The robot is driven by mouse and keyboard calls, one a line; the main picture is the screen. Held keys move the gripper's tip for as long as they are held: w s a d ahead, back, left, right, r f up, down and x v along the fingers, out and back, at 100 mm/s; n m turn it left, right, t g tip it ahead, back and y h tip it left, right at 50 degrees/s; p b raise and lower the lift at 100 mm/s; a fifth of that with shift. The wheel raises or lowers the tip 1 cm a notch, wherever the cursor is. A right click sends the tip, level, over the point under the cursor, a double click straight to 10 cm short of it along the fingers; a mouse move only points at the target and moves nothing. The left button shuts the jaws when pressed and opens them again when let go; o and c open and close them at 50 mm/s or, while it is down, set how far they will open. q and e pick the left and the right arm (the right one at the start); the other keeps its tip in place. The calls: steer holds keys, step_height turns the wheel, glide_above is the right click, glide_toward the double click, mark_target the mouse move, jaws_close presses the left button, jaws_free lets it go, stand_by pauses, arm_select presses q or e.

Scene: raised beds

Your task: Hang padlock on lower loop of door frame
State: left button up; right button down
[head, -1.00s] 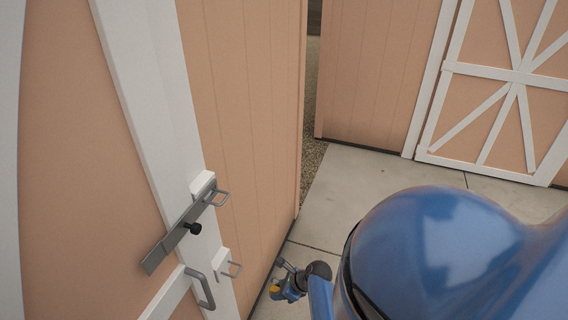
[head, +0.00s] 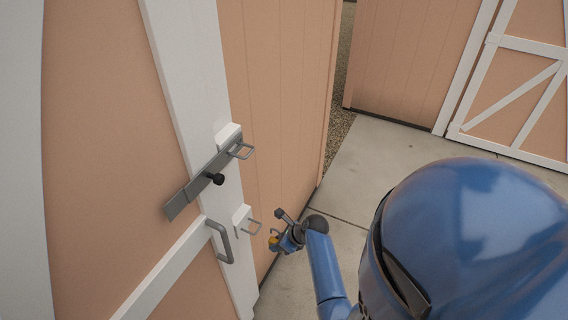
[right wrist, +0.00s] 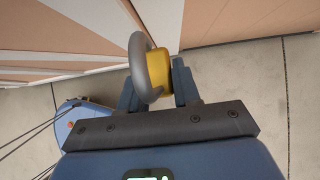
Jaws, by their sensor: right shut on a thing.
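My right gripper (head: 278,237) is shut on the padlock (head: 273,243), which has a yellow body. In the right wrist view the padlock (right wrist: 157,72) sits between the two fingers, and its thick grey shackle shows at the left of the body. The lower loop (head: 252,226) is a small metal staple on a white block on the door frame. The padlock is to the right of the loop and a little lower in the picture, apart from it. My left gripper is not in view.
The upper loop (head: 241,151) stands at the end of a grey slide bolt (head: 200,185) with a black knob (head: 216,179). A grey door handle (head: 221,241) is just left of the lower loop. Peach wall boards (head: 280,110) rise behind. Concrete floor (head: 370,170) is clear.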

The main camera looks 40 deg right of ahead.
mark_target(279, 232)
steer(key=shift+w+a+b, duration=0.25)
steer(key=shift+w+b, duration=0.15)
steer(key=shift+w, duration=0.25)
steer(key=shift+w+a+b, duration=0.25)
steer(key=shift+w+b, duration=0.1)
steer(key=shift+w, duration=0.25)
steer(key=shift+w+a+f+b, duration=0.25)
steer(key=shift+w+f+b, duration=0.3)
steer(key=shift+b, duration=0.2)
steer(key=shift+w+a+f+b, duration=0.25)
steer(key=shift+w+f+b, duration=0.15)
steer(key=shift+w+b, duration=0.3)
steer(key=shift+w+a+f+b, duration=0.25)
steer(key=shift+w+f+b, duration=0.3)
steer(key=shift+b, duration=0.2)
steer(key=c, duration=0.7)
jaws_free()
steer(key=shift+r, duration=0.1)
steer(key=p+v, duration=0.1)
steer(key=v, duration=0.9)
steer(key=shift+s+d+r, duration=0.1)
steer(key=shift+s+r, duration=0.15)
steer(key=shift+s, duration=0.05)
